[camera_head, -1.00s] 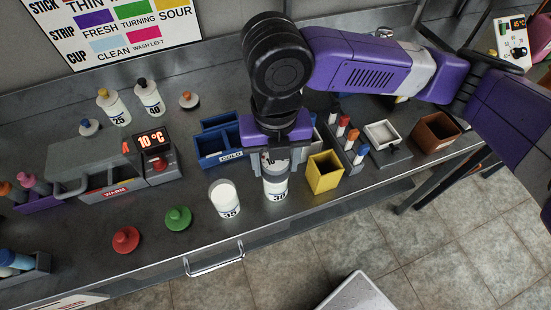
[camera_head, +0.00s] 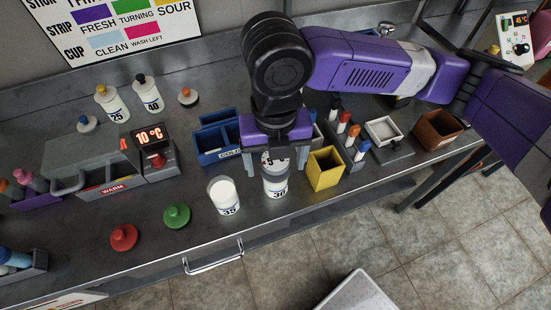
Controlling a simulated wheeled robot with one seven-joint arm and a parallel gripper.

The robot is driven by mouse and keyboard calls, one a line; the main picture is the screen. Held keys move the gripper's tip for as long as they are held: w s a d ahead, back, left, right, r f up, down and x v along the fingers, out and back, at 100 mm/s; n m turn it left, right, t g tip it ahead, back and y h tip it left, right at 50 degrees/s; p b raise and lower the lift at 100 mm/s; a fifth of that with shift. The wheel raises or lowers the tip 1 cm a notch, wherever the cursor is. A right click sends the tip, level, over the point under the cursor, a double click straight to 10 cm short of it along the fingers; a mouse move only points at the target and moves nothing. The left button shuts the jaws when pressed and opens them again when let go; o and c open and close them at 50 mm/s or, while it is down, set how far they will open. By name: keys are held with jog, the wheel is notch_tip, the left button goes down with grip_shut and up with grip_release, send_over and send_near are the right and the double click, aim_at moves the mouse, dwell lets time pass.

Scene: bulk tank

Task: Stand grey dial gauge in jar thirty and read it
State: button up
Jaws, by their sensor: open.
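Jar thirty (camera_head: 276,186) stands upright on the steel counter near its front edge, its label facing me. The pale round face of the grey dial gauge (camera_head: 273,160) shows at the mouth of the jar, below my gripper; its stem is hidden. The face is partly covered by my gripper and too small to read. My gripper (camera_head: 275,160) points down over the jar, its fingers spread apart on both sides of the gauge, not visibly touching it.
Jar 35 (camera_head: 224,195) with white liquid stands close on the left. A yellow bin (camera_head: 325,170) stands close on the right. A blue bin (camera_head: 216,145) is behind left. Green (camera_head: 176,215) and red (camera_head: 123,237) knobbed lids lie left. The counter's front edge is near.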

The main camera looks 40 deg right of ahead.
jog(key=shift+r, duration=3.9)
